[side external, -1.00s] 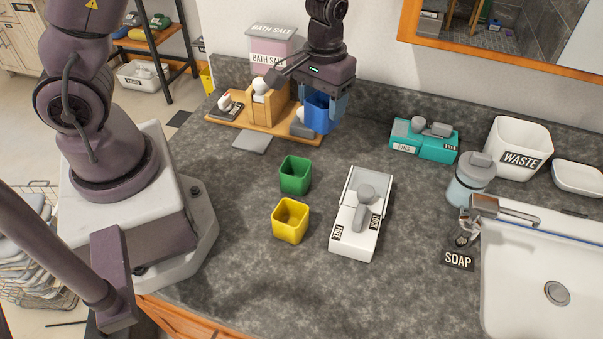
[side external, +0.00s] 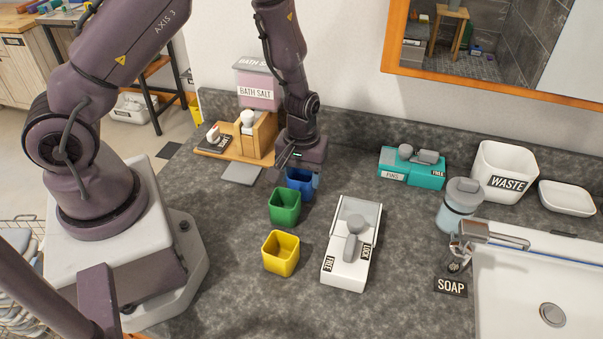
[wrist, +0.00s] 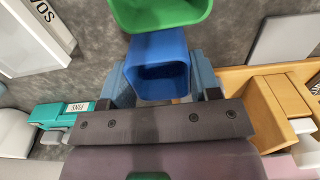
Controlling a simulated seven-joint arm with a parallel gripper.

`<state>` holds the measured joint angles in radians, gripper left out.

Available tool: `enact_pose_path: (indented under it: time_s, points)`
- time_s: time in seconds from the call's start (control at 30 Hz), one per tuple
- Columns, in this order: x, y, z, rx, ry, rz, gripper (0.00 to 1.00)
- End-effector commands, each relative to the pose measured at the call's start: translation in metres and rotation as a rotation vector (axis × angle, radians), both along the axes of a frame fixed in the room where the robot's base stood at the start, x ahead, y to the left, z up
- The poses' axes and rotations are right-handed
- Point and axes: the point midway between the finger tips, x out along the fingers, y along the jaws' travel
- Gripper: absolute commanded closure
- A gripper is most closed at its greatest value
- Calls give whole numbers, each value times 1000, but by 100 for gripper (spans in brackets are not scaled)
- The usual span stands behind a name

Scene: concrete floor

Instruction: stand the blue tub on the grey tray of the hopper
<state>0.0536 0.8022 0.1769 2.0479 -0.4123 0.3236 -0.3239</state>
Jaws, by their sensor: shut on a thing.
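The blue tub (side external: 299,184) is between the fingers of my gripper (side external: 301,178), which is shut on it. It is upright, just behind the green tub (side external: 285,207). I cannot tell whether its base touches the counter. In the wrist view the blue tub (wrist: 160,68) sits between both fingers, with its open top facing the camera and looking empty. The green tub (wrist: 160,12) is right beside it there. The hopper (side external: 255,130) is a wooden stand on a board at the back left. A flat grey plate (side external: 241,173) lies in front of it. My gripper hides the board's right end.
A yellow tub (side external: 281,253) stands in front of the green one. A white lock box (side external: 350,250) is to the right. A teal box (side external: 410,168), soap bottle (side external: 459,205), waste bin (side external: 502,170) and sink (side external: 520,300) are further right.

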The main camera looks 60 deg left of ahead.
Motion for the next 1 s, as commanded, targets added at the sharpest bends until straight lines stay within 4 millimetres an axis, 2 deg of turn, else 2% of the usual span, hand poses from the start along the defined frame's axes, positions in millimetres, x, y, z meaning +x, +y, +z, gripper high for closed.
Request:
enact_pose_path:
  time_s: [0.17,0.2,0.3,0.57,0.67,0.77,1.0]
  points:
    - [0,0,-3,0,1,-1,66]
    - [0,0,-3,1,1,-1,39]
    - [0,0,-3,1,1,-1,18]
    - [0,0,-2,0,0,-2,18]
    - [0,0,4,0,-1,-2,18]
    - [1,-1,18,1,-4,-5,18]
    - [1,-1,70,0,-6,-3,18]
